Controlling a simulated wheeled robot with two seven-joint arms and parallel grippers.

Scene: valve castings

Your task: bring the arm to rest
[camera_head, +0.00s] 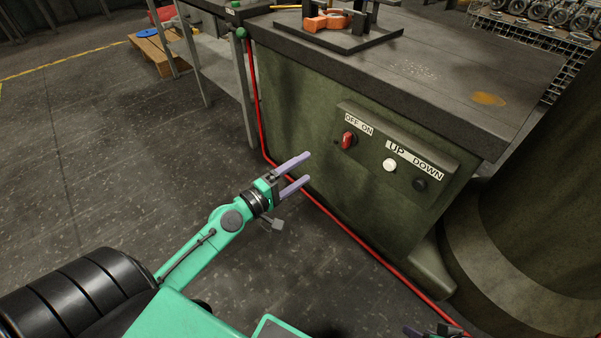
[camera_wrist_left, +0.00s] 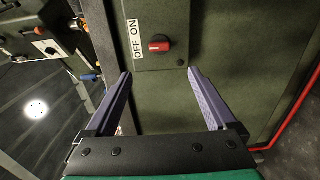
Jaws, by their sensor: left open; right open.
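My left arm reaches in from the lower left in the head view. Its left gripper (camera_head: 307,169) has two purple fingers spread apart, with nothing between them. It is in front of the green cabinet, apart from the red switch (camera_head: 348,140) on the control panel. In the left wrist view the open left gripper (camera_wrist_left: 159,78) points toward the panel, and the red switch (camera_wrist_left: 160,44) shows beyond the fingertips, beside the OFF ON label. My right gripper (camera_head: 432,331) shows only in part at the bottom edge of the head view; most of it is cut off.
The cabinet (camera_head: 300,115) carries a white button (camera_head: 389,165) and a dark button (camera_head: 420,185) by the UP DOWN label. A red hose (camera_head: 340,226) runs along its base. Orange castings (camera_head: 328,22) lie on top. A thick column (camera_head: 545,175) stands right. Open floor (camera_head: 120,150) lies left.

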